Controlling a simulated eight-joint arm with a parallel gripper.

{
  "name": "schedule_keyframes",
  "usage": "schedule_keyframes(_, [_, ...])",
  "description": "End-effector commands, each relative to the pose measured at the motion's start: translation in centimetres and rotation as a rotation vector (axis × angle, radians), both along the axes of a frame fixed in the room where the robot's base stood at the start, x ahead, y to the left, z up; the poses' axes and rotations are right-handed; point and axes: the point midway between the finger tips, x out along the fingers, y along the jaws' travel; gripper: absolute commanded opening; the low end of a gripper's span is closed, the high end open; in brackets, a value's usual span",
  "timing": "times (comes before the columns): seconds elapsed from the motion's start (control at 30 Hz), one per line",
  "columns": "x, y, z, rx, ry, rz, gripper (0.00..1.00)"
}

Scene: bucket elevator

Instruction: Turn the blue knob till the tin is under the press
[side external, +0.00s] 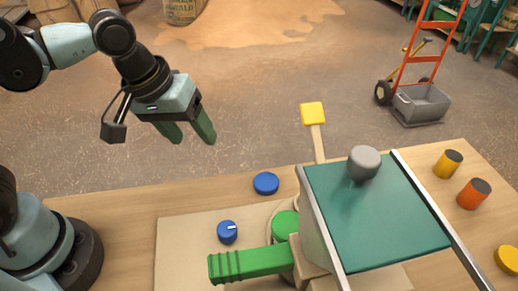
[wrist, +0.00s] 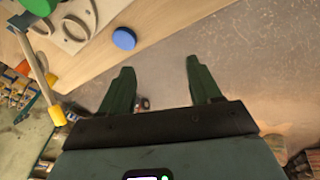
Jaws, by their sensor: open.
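The blue knob (side external: 227,233), with a white mark on top, sits on a pale board at the near left of the bench. A plain blue disc (side external: 265,183) lies beyond it; a blue disc (wrist: 124,38) also shows in the wrist view. A grey cylinder (side external: 364,165) stands on a teal sloping panel; I cannot tell whether it is the tin. A green round piece (side external: 285,222) is partly hidden behind a green ribbed bar (side external: 245,264). I cannot single out the press. My gripper (side external: 190,137) is open and empty, raised well away from the knob.
The teal panel (side external: 385,225) has pale side rails and hides part of the bench. A yellow square paddle (side external: 313,114) sticks out behind it. Yellow (side external: 447,164) and orange (side external: 473,194) cylinders stand at right. A red hand truck (side external: 415,70) stands on the floor.

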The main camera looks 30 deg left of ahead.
Motion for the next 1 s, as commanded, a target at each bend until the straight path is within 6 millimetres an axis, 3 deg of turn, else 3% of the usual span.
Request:
schedule_keyframes(0.03, [-0.4,-2.0,0.2,-0.012,0.054,0.034,0.63])
schedule_keyframes(0.2, [-2.6,-7.2,0.4,-0.009,0.219,0.219,0.63])
schedule_keyframes(0.4, [-4.9,-10.6,0.5,0.035,0.312,0.373,0.63])
schedule_keyframes(0.67, [-5.5,-11.4,-0.2,0.051,0.331,0.425,0.63])
schedule_keyframes(1.0, [-5.4,-11.3,-4.5,0.048,0.33,0.424,0.63])
